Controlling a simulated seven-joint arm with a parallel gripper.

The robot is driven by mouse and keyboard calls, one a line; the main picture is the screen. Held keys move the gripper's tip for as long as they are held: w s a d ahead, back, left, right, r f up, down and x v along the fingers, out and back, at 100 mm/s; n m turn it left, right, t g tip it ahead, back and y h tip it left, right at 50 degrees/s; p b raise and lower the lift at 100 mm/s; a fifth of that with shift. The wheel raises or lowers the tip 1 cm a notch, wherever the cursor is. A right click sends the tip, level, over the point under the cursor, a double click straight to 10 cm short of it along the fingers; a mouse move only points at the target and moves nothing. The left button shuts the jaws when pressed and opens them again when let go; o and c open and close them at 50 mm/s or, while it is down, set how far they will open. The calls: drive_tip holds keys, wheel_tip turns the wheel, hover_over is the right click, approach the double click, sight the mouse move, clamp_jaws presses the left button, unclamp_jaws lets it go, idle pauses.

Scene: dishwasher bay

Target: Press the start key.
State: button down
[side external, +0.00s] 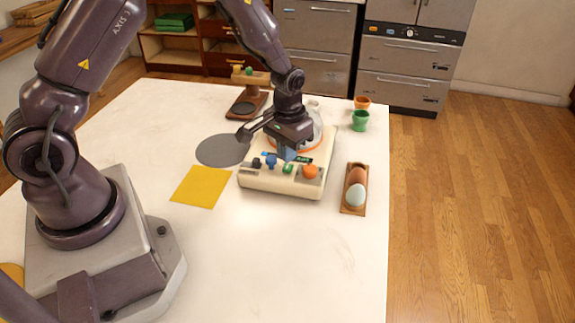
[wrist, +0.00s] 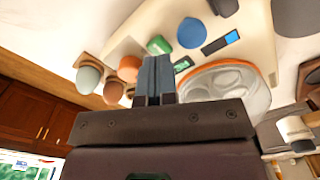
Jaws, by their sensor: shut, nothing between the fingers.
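A cream appliance (side external: 250,181) stands on the white table. I cannot read which key is start. The wrist view also shows the green key (wrist: 159,45), blue key (wrist: 191,33) and orange knob (wrist: 129,68). My gripper (side external: 287,156) is shut and empty, pointing down over the panel near the green key. Contact cannot be told.
A clear-lidded round tray with an orange rim (wrist: 262,78) sits behind the panel. A wooden holder (side external: 347,208) with two eggs stands at right. Green (side external: 360,120) and orange (side external: 362,102) cups stand behind. A yellow mat (side external: 202,187) and grey disc (side external: 222,150) lie left. Front table is clear.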

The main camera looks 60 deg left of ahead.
drive_tip(key=shift+f, duration=1.2)
drive_tip(key=shift+r, duration=1.35)
wheel_tip(320, 180, up, 15)
idle(0.8)
drive_tip(key=s+d+r+m+t, duration=0.1)
drive_tip(key=s+d+r+t, duration=0.1)
drive_tip(key=s+r, duration=0.3)
drive_tip(key=s+d+r+m+t, duration=0.2)
drive_tip(key=s+r, duration=0.4)
drive_tip(key=s, duration=0.8)
drive_tip(key=shift+d+r+t, duration=0.15)
drive_tip(key=shift+r+t, duration=0.1)
drive_tip(key=shift+t, duration=0.55)
